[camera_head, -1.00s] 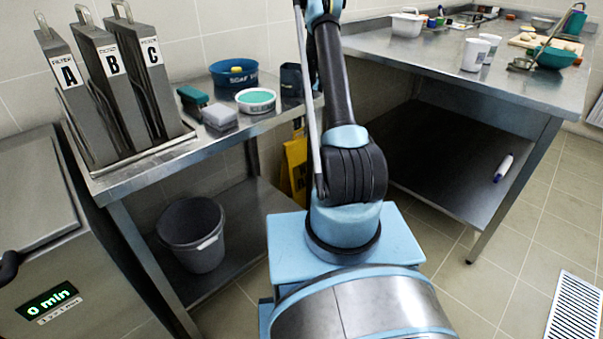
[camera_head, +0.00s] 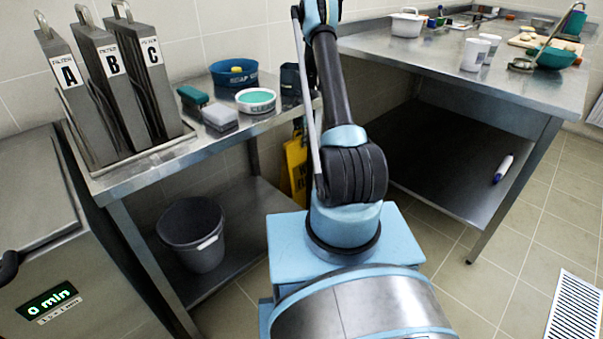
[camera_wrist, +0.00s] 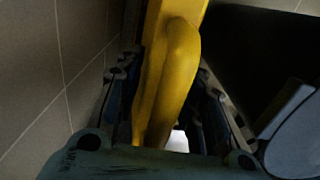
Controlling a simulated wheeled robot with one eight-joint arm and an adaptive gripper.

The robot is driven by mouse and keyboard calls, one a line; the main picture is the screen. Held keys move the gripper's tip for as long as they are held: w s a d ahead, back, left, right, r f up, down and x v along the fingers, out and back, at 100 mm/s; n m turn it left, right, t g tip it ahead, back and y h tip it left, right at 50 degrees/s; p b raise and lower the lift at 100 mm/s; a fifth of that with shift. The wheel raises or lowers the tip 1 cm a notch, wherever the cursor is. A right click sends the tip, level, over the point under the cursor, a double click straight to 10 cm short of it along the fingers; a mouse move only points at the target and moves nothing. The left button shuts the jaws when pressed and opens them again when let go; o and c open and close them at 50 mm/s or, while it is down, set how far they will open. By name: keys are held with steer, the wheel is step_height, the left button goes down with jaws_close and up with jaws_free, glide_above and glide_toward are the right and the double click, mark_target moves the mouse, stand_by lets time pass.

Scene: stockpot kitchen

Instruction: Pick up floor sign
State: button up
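The yellow floor sign (camera_head: 297,162) stands in the gap between the two steel tables, partly hidden behind my arm. Some dark lettering shows on it. In the wrist view its thick yellow top part (camera_wrist: 178,75) runs up between the two fingers of my gripper (camera_wrist: 168,100). The fingertips are dark and partly hidden by the sign.
The left steel table (camera_head: 165,160) holds filters, a brush, a sponge and tubs, with a grey bucket (camera_head: 193,235) on its lower shelf. The right steel table (camera_head: 440,60) carries cups and a bowl. A tiled wall is close on the left in the wrist view.

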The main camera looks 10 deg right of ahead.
jaws_close()
steer(key=shift+r, duration=0.1)
